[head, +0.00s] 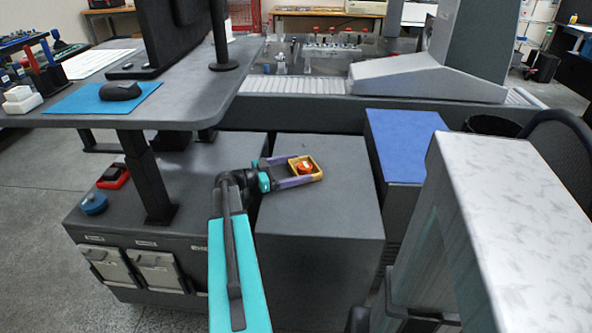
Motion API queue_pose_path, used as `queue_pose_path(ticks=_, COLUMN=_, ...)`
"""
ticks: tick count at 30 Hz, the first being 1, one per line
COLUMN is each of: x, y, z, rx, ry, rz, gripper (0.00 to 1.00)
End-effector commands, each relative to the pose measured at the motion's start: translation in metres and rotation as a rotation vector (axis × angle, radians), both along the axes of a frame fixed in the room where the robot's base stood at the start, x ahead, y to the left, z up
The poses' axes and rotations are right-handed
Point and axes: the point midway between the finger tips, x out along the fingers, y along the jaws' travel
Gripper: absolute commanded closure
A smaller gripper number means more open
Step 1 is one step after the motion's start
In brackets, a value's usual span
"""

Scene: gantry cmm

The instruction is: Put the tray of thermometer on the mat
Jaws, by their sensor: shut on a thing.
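A small yellow tray (319,176) with an orange-red and white item in it, perhaps the thermometer (305,167), is held between the purple fingers of my gripper (304,170). My gripper is shut on the tray, above the dark grey top of a cabinet in the middle. I cannot tell whether the tray touches that top. A blue mat-like surface (405,143) covers a low cabinet to the right of the tray. Another blue mat (88,103) lies on the desk at the left with a black mouse on it.
The middle cabinet top (330,217) is otherwise bare. A desk (190,105) with a monitor stand overhangs at the left. A red object (115,176) and a blue round one (94,203) lie on the left cabinet. A tall white-topped block (515,210) stands at the right, near a black chair (562,150).

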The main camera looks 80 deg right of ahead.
Motion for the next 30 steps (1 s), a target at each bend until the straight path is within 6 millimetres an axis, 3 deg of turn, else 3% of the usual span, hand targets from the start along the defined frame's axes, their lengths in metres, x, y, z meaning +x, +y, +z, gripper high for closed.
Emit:
queue_pose_path(ticks=10, x=-0.001, y=0.0, z=-0.002, rx=-0.001, ry=0.001, rz=-0.001, gripper=0.33)
queue_pose_path(ticks=11, x=-0.001, y=0.0, z=-0.002, rx=0.0, ry=0.0, rz=-0.001, gripper=0.07)
queue_pose_path(ticks=12, x=-0.001, y=0.0, z=-0.002, rx=0.0, ry=0.0, rz=-0.001, gripper=0.0)
queue_pose_path(ticks=26, x=-0.001, y=0.0, z=0.002, rx=0.0, ry=0.0, rz=-0.002, gripper=0.0)
queue_pose_path(ticks=30, x=0.012, y=0.008, z=0.001, rx=0.0, ry=0.0, rz=0.001, gripper=0.0)
